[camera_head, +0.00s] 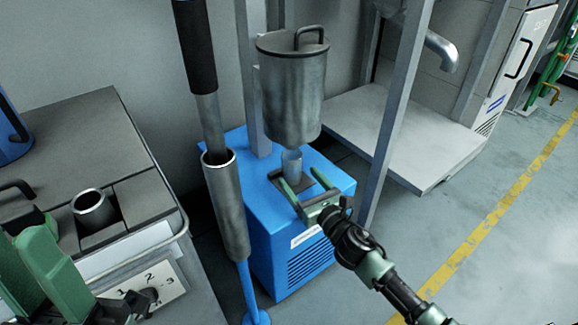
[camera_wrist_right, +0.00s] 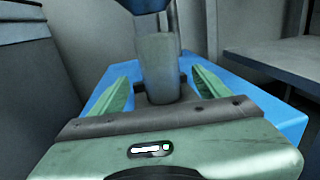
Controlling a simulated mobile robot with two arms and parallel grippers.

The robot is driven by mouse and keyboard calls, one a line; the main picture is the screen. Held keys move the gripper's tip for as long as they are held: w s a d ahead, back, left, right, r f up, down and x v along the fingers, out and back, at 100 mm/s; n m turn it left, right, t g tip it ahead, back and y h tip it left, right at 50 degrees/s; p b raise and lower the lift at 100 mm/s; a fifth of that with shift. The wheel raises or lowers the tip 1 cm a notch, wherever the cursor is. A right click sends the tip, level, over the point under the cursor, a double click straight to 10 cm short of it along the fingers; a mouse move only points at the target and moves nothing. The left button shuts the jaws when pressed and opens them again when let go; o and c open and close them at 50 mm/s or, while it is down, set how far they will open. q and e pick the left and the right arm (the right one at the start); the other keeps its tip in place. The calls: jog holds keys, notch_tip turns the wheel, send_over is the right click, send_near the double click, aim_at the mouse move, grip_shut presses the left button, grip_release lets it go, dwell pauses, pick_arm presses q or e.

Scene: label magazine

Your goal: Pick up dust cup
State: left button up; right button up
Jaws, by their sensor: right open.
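The dust cup (camera_head: 291,166) is a small grey, slightly tapered cup. It stands upright on a dark plate on top of the blue box, under the metal canister. My right gripper (camera_head: 300,178) is open, with one green finger on each side of the cup's lower part. In the right wrist view the cup (camera_wrist_right: 158,70) stands between the two fingers, with a gap visible on both sides. Green parts of my left arm (camera_head: 40,270) show at the lower left; I cannot make out its fingertips.
The metal canister (camera_head: 290,95) with a lid handle hangs close above the cup. The blue box (camera_head: 285,245) stands between a metal tube (camera_head: 226,205) on the left and a grey frame post (camera_head: 394,115) on the right. A grey bench (camera_head: 90,135) is at left.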

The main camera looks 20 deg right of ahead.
aim_at(297, 175)
jog(key=w, duration=0.1)
jog(key=w+b, duration=0.1)
jog(key=w, duration=0.1)
jog(key=w+a, duration=0.1)
jog(key=w, duration=0.1)
jog(key=shift+w+b, duration=0.1)
jog(key=shift+b, duration=0.3)
jog(key=shift+w, duration=0.3)
jog(key=shift+r, duration=0.1)
jog(key=c, duration=1.5)
jog(key=shift+r, duration=0.1)
